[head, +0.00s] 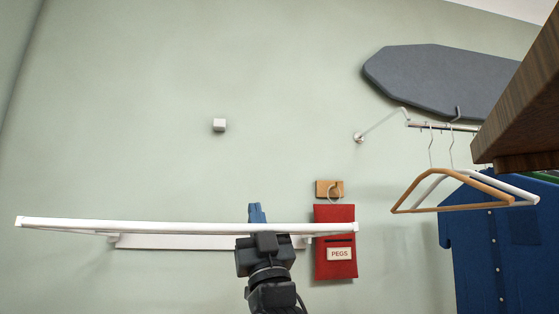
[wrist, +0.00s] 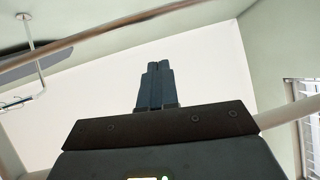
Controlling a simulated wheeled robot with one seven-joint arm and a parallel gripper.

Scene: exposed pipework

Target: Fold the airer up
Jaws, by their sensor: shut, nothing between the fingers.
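The airer (head: 190,228) is a white wall-mounted frame, seen edge-on and from below in the head view. Its long front bar runs almost level, standing out from a shorter white wall rail (head: 180,242). My gripper (head: 257,213) points upward at the right half of the bar, its blue fingertips showing just above it. The fingers are shut together and empty, as the wrist view (wrist: 155,70) also shows. I cannot tell whether the gripper touches the airer.
A red peg bag (head: 336,240) hangs beside the airer's right end. Hangers (head: 440,185), a blue shirt (head: 495,245) and a wooden edge (head: 525,95) are at the right. A grey ironing board (head: 435,78) is higher up. A small white block (head: 219,125) sits on otherwise bare wall above.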

